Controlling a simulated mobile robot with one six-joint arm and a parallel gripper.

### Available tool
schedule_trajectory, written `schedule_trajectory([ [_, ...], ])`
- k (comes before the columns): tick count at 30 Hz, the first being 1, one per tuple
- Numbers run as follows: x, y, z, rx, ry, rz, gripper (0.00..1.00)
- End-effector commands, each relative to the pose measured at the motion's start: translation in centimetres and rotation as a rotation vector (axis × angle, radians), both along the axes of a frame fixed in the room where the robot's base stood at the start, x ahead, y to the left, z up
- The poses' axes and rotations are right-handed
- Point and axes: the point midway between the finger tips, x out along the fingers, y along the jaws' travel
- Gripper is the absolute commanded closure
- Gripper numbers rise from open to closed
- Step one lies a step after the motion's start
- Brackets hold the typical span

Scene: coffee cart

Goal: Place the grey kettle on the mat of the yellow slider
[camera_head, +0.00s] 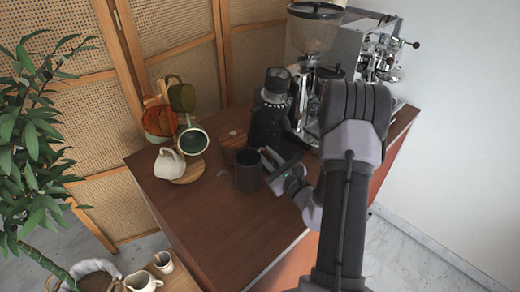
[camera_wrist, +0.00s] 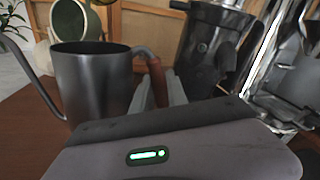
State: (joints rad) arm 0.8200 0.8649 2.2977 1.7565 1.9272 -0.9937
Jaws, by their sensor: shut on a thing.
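The grey kettle (camera_head: 248,172) is upright, at or just above the brown cart top; I cannot tell if it touches. The wrist view shows its dark body (camera_wrist: 92,88), its thin spout at left and its brown-gripped handle (camera_wrist: 157,82) at right. My gripper (camera_head: 272,160) is right of the kettle, shut on its handle; in the wrist view the fingers (camera_wrist: 163,94) sit around the handle, partly hidden by the gripper body. I cannot clearly make out a yellow slider or its mat.
Left of the kettle stand a cream jug (camera_head: 169,164), a green-lined cup (camera_head: 193,141), an orange cup (camera_head: 158,120) and an olive cup (camera_head: 181,96). A black grinder (camera_head: 268,125) and an espresso machine (camera_head: 365,50) stand behind. The front cart top is clear.

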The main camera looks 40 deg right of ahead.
Motion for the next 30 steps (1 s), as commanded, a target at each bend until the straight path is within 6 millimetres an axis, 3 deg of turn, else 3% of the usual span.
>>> schedule_trajectory([
  [3,3.5,-0.3,-0.4,-0.001,-0.003,0.003,1.0],
  [7,5.5,-0.7,-0.5,0.0,-0.002,0.001,1.0],
  [10,5.9,-0.8,-1.3,0.003,0.0,0.0,1.0],
  [15,5.9,-0.8,-4.4,0.003,0.0,0.0,1.0],
  [25,5.9,-0.8,-4.5,0.001,-0.001,0.0,1.0],
  [26,5.8,-0.8,-4.4,0.001,0.001,0.001,0.75],
  [28,5.8,-0.8,-4.4,0.001,0.0,0.001,0.62],
  [30,5.8,-0.8,-4.4,0.001,0.001,0.001,0.6],
])
